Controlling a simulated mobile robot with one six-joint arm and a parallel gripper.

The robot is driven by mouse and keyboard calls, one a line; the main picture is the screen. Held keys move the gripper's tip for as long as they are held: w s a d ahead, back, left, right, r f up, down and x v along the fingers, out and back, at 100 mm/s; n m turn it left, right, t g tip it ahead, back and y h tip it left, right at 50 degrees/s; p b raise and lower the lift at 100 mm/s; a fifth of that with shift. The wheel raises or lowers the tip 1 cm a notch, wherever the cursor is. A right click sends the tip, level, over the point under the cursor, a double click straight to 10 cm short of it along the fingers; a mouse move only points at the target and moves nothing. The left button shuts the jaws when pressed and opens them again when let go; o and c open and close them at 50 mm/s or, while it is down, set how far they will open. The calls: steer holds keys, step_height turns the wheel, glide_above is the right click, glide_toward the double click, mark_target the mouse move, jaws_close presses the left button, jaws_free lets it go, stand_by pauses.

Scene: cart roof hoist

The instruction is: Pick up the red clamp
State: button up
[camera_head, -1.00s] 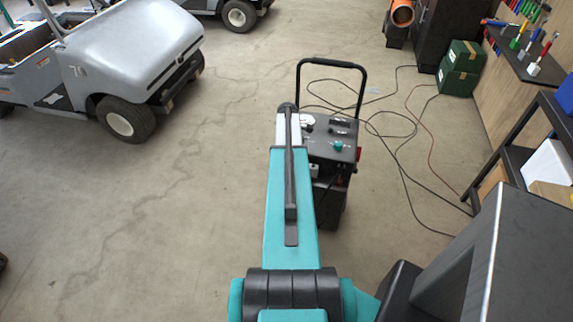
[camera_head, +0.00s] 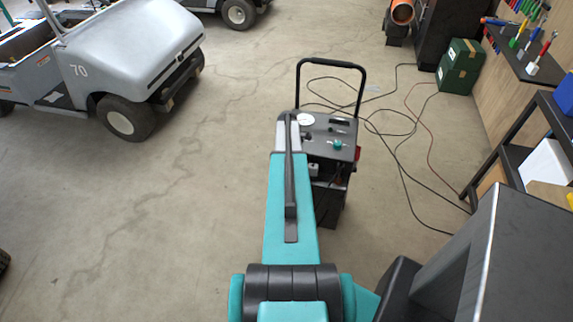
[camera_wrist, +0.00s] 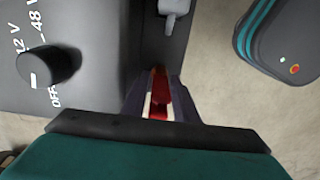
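In the wrist view, the red clamp (camera_wrist: 158,96) shows as a narrow red strip between the two dark fingers of my gripper (camera_wrist: 158,88). The fingers stand on either side of it, close to it. Pale slivers show beside the red near the finger bases. Whether the tips press on the clamp cannot be made out. The clamp is beside the dark charger cart (camera_wrist: 85,95). In the head view my arm hides the gripper, and the charger cart (camera_head: 328,135) stands just beyond the arm. A small red part (camera_head: 357,153) shows on the cart's right side; what it is cannot be told.
A black knob (camera_wrist: 48,66) with voltage labels sits left of my gripper. A grey bracket (camera_wrist: 173,12) is above it. Cables (camera_head: 405,150) lie on the floor to the right, near a shelf (camera_head: 510,150). A golf cart (camera_head: 130,50) stands left. The floor between is open.

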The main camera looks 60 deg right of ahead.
steer(key=shift+c, duration=0.3)
jaws_close()
steer(key=shift+r, duration=0.2)
steer(key=shift+r+b, duration=0.6)
steer(key=shift+r, duration=0.1)
steer(key=shift+r+b, duration=0.5)
steer(key=shift+r, duration=0.35)
steer(key=s+a+r+b, duration=0.1)
steer(key=s+a+b, duration=0.3)
steer(key=s+a, duration=0.7)
steer(key=shift+s+r, duration=0.25)
steer(key=shift+r, duration=0.05)
